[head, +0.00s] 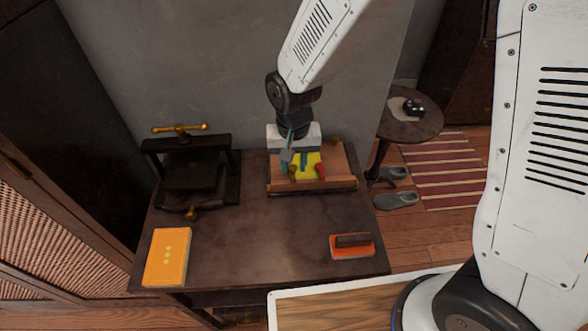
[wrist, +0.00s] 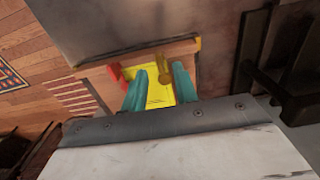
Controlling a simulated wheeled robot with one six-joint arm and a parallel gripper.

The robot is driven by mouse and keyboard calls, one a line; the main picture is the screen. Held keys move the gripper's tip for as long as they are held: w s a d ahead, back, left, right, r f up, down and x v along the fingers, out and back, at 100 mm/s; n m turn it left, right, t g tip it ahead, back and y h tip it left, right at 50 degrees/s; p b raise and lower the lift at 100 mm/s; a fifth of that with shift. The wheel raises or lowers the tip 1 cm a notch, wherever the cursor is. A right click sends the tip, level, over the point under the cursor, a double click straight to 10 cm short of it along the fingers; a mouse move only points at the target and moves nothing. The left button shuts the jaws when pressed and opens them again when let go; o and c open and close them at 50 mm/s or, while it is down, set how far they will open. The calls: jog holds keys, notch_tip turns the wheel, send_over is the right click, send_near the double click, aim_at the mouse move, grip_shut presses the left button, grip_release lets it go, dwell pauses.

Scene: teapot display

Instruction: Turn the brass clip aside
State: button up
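A brass clip (head: 292,173) sits at the near edge of a yellow sheet (head: 312,161) on a sloped wooden board (head: 340,165). In the wrist view the brass clip (wrist: 163,66) shows between my teal fingertips, by the board's rail. A red clip (head: 320,171) is to its right in the head view; in the wrist view the red clip (wrist: 117,73) is left of my fingers. My gripper (head: 294,164) is over the sheet, pointing down. Its fingers (wrist: 160,72) are apart with a gap between them. I cannot tell whether either finger touches the brass clip.
A dark press (head: 190,168) with a brass handle stands on the table left of the board. An orange book (head: 167,257) lies front left, and a brown block on an orange pad (head: 352,246) front right. The table's (head: 255,240) middle is clear.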

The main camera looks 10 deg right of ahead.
aim_at(293, 172)
jog(key=shift+f, duration=1.5)
grip_shut()
